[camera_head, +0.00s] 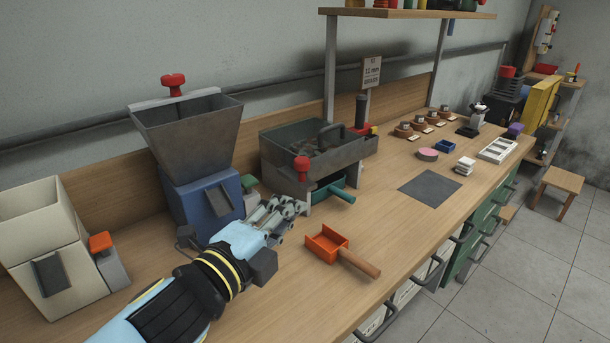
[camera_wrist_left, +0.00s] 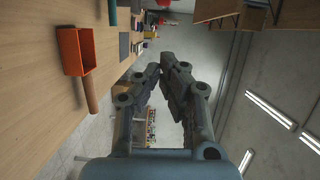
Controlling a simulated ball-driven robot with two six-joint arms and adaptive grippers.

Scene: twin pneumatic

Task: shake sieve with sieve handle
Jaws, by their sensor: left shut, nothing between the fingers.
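The sieve looks to be the grey open-topped box (camera_head: 345,150) on a stand at the back middle of the bench. A teal pan with a handle (camera_head: 343,193) sits beneath. My left gripper (camera_head: 291,208) is in front of the sieve, to its lower left, shut and empty. The left wrist view shows its fingertips (camera_wrist_left: 167,68) close together. My right gripper is out of view.
An orange scoop (camera_head: 325,242) with a wooden handle lies right of my left gripper; it also shows in the left wrist view (camera_wrist_left: 72,50). A blue hopper machine (camera_head: 205,200) stands left of the sieve.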

